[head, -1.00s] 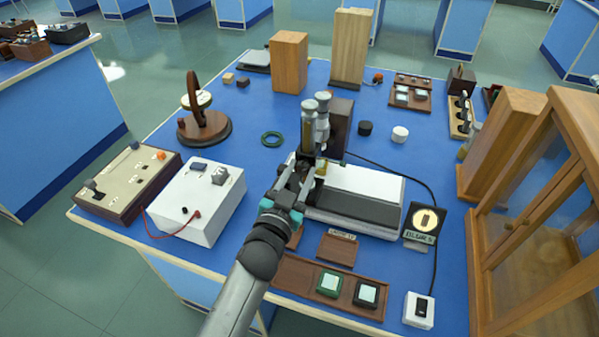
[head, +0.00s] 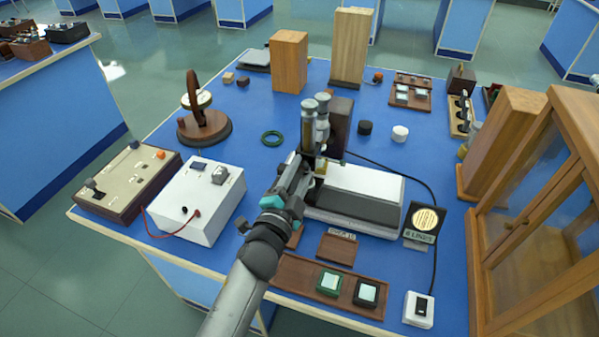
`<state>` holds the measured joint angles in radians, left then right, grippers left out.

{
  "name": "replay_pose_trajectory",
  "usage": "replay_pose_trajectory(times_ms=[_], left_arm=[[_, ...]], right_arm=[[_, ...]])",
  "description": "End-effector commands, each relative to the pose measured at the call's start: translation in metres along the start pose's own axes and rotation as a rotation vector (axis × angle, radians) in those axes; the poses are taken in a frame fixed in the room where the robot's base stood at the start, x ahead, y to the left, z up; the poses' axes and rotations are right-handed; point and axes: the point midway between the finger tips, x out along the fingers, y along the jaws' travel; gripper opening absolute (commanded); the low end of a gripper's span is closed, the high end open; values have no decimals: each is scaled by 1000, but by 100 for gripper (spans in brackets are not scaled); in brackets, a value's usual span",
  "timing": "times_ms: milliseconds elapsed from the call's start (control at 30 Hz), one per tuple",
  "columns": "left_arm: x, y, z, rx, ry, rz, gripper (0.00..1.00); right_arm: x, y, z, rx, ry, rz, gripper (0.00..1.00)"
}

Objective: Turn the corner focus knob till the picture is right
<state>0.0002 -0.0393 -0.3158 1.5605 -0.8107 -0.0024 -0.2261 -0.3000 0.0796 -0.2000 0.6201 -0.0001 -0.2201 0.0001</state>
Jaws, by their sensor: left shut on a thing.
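A microscope-like instrument with brass and grey tubes (head: 315,122) stands near the middle of the blue bench, at the white and grey box (head: 355,190). My left gripper (head: 303,168) is shut at the near left corner of this instrument, on the focus knob, which its fingers mostly hide. The small dark picture panel (head: 425,221) stands to the right of the box. Its round cream disc shows several thin parallel lines, with a small label below that seems to read "6 LINES". My right gripper is out of view.
A white box with a red lead (head: 200,205) and a control box (head: 127,182) stand left of my arm. A wooden tray (head: 300,279) with green and black framed pieces lies in front. A glass-fronted wooden cabinet (head: 545,215) bounds the right side.

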Motion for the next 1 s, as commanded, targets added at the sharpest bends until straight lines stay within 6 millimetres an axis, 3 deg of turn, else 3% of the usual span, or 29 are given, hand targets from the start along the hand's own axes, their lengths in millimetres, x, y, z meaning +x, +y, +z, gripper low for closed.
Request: replay_pose_trajectory(times_ms=[700, 733, 1000], left_arm=[[0, 0, 1, 70, -2, 1, 0], [0, 0, 1, 69, -2, 1, 45], [0, 0, 0, 69, -1, 1, 72]], right_arm=[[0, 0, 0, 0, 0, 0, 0], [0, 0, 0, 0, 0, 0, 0], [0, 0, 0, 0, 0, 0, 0]])
